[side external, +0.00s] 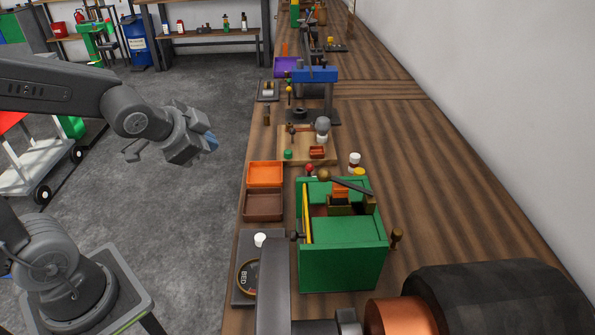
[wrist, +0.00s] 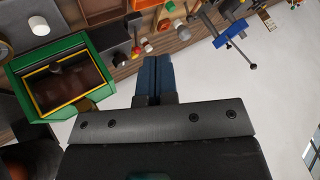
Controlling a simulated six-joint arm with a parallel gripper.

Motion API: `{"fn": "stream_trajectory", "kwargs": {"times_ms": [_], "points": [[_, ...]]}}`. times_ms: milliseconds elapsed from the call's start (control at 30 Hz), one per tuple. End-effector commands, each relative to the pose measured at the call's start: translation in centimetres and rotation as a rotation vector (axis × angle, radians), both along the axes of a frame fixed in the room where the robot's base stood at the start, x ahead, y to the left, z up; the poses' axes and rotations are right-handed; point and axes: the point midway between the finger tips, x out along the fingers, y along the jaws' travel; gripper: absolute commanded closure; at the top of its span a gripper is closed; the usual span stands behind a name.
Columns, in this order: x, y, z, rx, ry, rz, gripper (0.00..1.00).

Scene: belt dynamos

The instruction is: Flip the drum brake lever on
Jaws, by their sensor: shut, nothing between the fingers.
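My gripper (side external: 209,142) is over the floor to the left of the bench, higher than the bench top and well apart from everything on it. Its blue fingers (wrist: 153,78) are together and empty in the wrist view. A green box (side external: 345,255) stands on the bench; it also shows in the wrist view (wrist: 96,48). A dark lever arm (side external: 352,186) with a round brown knob (side external: 323,175) lies across the box's far end. I cannot tell whether this is the drum brake lever, nor its on or off position.
An orange tray (side external: 265,174) and a brown tray (side external: 263,205) lie left of the box. A large black cylinder (side external: 500,298) with a copper drum (side external: 398,317) fills the near right. A blue-topped press (side external: 314,75) stands farther back.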

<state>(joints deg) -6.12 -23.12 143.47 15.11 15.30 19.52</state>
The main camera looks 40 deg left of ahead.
Motion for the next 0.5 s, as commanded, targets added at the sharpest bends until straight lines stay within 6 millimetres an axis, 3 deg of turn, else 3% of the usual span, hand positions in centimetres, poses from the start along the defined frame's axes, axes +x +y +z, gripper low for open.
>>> {"fn": "stream_trajectory", "kwargs": {"times_ms": [200,500], "points": [[4.2,1.1,-3.2,0.219,-0.105,-0.261,1.0],[6.9,-0.1,-7.4,0.427,-0.305,-0.644,1.0]]}}
